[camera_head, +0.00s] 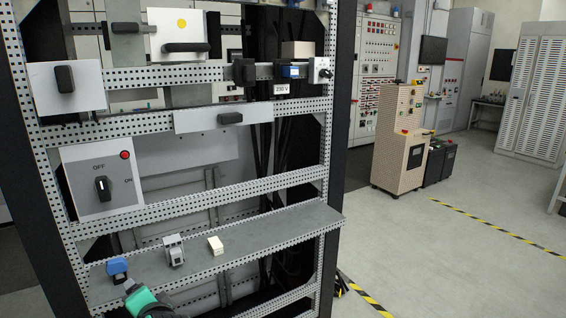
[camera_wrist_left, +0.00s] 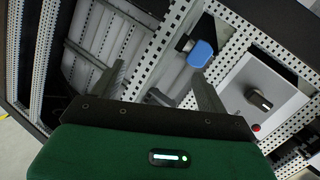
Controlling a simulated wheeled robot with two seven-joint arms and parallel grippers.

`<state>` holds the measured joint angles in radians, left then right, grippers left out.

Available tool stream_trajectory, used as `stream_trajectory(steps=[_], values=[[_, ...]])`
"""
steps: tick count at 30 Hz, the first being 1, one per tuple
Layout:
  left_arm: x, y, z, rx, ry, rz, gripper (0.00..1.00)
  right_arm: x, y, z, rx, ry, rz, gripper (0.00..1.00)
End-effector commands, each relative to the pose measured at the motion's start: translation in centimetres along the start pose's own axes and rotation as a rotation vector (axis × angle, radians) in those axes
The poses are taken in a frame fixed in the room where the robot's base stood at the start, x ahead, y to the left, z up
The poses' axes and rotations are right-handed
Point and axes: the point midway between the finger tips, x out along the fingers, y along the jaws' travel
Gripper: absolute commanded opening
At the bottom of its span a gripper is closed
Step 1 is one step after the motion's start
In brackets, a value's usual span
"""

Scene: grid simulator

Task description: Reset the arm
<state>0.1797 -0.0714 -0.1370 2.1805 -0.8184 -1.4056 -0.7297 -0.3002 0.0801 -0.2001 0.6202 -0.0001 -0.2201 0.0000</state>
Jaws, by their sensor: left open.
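My left gripper, with a green body, shows at the bottom of the head view (camera_head: 141,302), in front of the rack's lower shelf. In the left wrist view its two grey fingers (camera_wrist_left: 157,85) are spread apart. I see no object held between them. A blue plug-like part (camera_head: 117,268) sits on the left of the shelf, just above the gripper in the head view. It also shows in the left wrist view (camera_wrist_left: 200,54), beyond the fingers and apart from them. My right gripper is in neither view.
The perforated metal rack (camera_head: 190,206) carries a switch panel (camera_head: 103,180) marked OFF and ON. A grey connector (camera_head: 174,250) and a small white block (camera_head: 215,245) stand on the shelf (camera_head: 270,232). A beige control cabinet (camera_head: 401,140) stands behind at right. The floor (camera_head: 450,270) at right is clear.

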Motion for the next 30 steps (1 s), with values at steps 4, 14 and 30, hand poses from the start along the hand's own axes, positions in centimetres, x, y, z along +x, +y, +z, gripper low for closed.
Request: stream_trajectory(steps=[4, 14, 30], values=[[-0.8, 6.7, 4.4, -0.092, 0.004, 0.183, 0.76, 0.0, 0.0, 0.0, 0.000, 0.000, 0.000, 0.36], [-7.0, 18.5, 13.7, -0.308, -0.085, 0.593, 0.76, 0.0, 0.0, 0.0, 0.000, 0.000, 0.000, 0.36], [-15.1, 26.8, 21.4, -0.477, -0.292, 0.943, 0.76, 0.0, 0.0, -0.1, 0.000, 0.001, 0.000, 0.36]])
